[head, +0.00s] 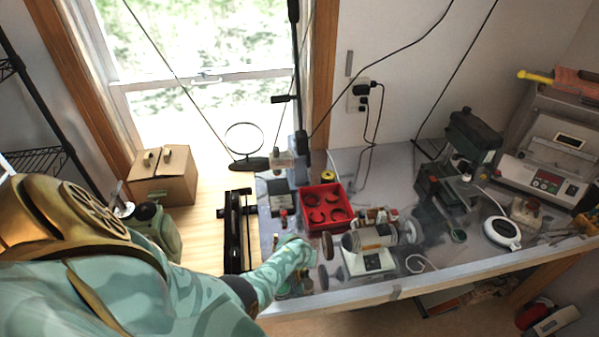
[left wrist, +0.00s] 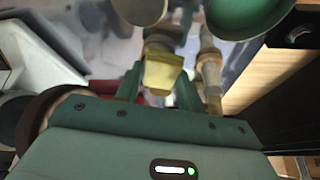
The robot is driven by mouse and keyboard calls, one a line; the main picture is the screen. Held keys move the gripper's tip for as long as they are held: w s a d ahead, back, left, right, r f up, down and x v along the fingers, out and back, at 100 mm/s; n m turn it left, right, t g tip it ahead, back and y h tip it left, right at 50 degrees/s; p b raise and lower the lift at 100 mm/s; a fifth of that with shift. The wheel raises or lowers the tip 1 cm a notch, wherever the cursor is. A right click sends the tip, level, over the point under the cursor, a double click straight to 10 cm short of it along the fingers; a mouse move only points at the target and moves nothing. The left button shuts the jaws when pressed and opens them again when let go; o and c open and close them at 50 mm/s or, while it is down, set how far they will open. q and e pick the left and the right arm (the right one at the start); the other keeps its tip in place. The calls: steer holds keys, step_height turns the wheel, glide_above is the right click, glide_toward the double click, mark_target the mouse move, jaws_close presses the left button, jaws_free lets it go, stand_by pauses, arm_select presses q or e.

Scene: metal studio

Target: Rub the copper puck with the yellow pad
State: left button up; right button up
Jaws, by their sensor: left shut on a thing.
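My left gripper (left wrist: 160,84) shows in the left wrist view with its dark green fingers shut on the yellow pad (left wrist: 163,70), a small pale yellow block. In the head view my patterned left arm reaches over the bench's front left part, and I cannot make out the pad there. I cannot pick out the copper puck for sure in either view. Rounded green and grey shapes lie beyond the fingertips in the left wrist view, cut off by its top edge. My right gripper is in neither view.
A red tray (head: 323,226) with round pieces stands behind my left arm. A bench grinder (head: 372,237) with a brown wheel (head: 327,245) is close on its right. A drill press (head: 470,140), white round device (head: 501,232) and cardboard box (head: 163,178) stand farther off.

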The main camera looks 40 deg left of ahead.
arm_select(q)
steer(key=shift+w+d, duration=0.3)
steer(key=shift+d, duration=0.3)
steer(key=shift+s+a, duration=0.45)
steer(key=shift+a, duration=0.3)
steer(key=shift+w+d, duration=0.5)
steer(key=shift+d, duration=0.25)
steer(key=shift+s+a+p, duration=0.4)
steer(key=shift+s+a, duration=0.1)
steer(key=shift+a, duration=0.25)
steer(key=shift+w+d+b, duration=0.3)
steer(key=shift+w+d, duration=0.2)
steer(key=shift+d, duration=0.3)
steer(key=shift+s+a+p, duration=0.3)
steer(key=shift+s+a, duration=0.2)
steer(key=shift+a, duration=0.3)
